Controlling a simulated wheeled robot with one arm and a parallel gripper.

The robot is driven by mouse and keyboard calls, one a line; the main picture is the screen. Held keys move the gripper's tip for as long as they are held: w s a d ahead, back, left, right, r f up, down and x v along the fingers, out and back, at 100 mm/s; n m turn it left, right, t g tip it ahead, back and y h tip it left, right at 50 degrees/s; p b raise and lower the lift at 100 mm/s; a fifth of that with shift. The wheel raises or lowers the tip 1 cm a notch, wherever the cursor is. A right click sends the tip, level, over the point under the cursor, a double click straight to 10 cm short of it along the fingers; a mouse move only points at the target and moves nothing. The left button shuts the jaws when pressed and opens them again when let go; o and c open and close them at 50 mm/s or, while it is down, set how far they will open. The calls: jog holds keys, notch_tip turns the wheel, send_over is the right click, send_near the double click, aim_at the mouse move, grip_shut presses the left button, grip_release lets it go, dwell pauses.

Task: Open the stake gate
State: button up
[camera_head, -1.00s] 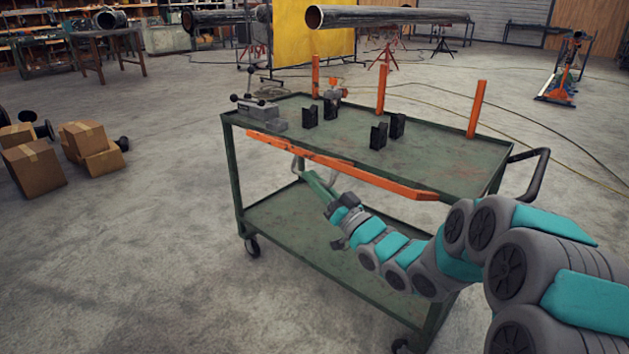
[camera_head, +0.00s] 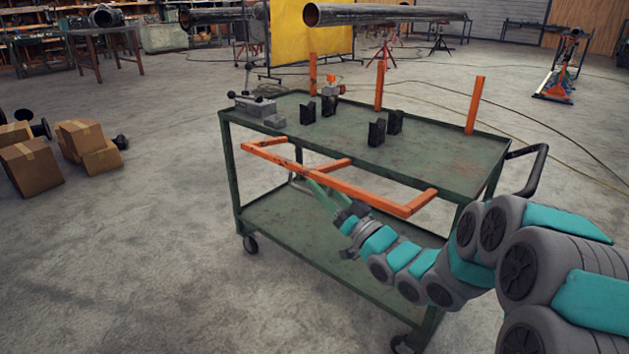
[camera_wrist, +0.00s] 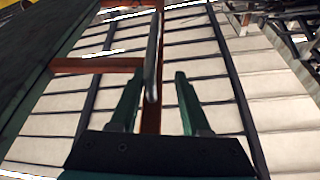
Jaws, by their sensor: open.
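The stake gate is an orange bar (camera_head: 345,188) with short orange arms reaching back to the near long side of the green cart (camera_head: 440,165). Its bar stands out from the cart, with a gap between them. My gripper (camera_head: 314,188) is at the bar's underside, left of its middle. In the wrist view my gripper's two green fingers (camera_wrist: 157,78) are apart, with the orange bar (camera_wrist: 151,119) and a grey rod (camera_wrist: 152,65) showing between them. I cannot tell whether a finger touches the bar. An orange arm (camera_wrist: 95,65) runs off left.
Several black blocks (camera_head: 377,133) and a grey vise-like tool (camera_head: 255,106) sit on the cart top. Orange stakes (camera_head: 475,105) stand upright on its far side. A black push handle (camera_head: 537,172) is at the right. Cardboard boxes (camera_head: 30,168) lie on open floor at left.

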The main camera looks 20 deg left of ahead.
jog(key=shift+v, duration=2.05)
jog(key=shift+r, duration=0.1)
jog(key=shift+d, duration=0.1)
jog(key=w+b+v, duration=0.1)
jog(key=b+v, duration=0.2)
jog(key=v, duration=0.5)
jog(key=shift+d+f, duration=0.35)
jog(key=shift+d, duration=0.25)
jog(key=shift+s, duration=0.1)
